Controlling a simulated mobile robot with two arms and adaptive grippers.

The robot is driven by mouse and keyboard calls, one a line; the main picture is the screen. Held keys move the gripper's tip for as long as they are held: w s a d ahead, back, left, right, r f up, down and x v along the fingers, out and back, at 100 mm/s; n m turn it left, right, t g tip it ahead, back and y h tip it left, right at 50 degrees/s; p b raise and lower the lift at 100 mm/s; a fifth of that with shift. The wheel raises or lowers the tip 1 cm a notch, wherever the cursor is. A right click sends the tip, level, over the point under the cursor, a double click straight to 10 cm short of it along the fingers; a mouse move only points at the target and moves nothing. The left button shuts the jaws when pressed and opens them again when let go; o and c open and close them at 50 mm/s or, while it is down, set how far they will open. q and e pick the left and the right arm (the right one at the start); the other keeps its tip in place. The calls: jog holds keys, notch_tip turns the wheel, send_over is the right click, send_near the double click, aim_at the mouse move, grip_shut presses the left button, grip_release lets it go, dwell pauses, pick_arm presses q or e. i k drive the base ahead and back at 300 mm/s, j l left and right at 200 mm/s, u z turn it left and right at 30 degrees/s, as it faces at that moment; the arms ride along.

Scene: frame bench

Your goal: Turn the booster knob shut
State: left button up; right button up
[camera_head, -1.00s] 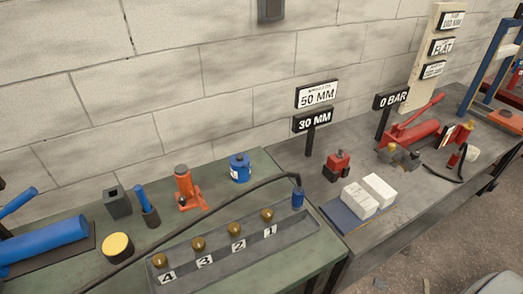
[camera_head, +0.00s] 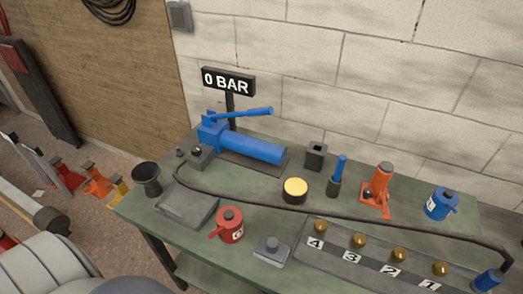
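No label in the head view names the booster knob, and I cannot tell which part it is. A blue hand pump (camera_head: 245,146) with a lever stands at the back left of the green bench. A dark valve block (camera_head: 201,158) with a small knob sits at its left end, with a black hose leading off. A red round unit (camera_head: 230,226) with a dark top and a white letter tag stands near the front edge. Several brass knobs (camera_head: 399,255) sit in a grey tray, with number tags 1 to 4. Neither gripper is in view.
A "0 BAR" sign (camera_head: 228,81) stands behind the pump. A dark cup (camera_head: 147,179), a flat grey tray (camera_head: 187,207), a grey block with a knob (camera_head: 271,249) and a yellow-topped tin (camera_head: 295,190) stand on the bench. The hose (camera_head: 340,213) crosses the bench.

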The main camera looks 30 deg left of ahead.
aim_at(196, 150)
jog(key=u, duration=1.45)
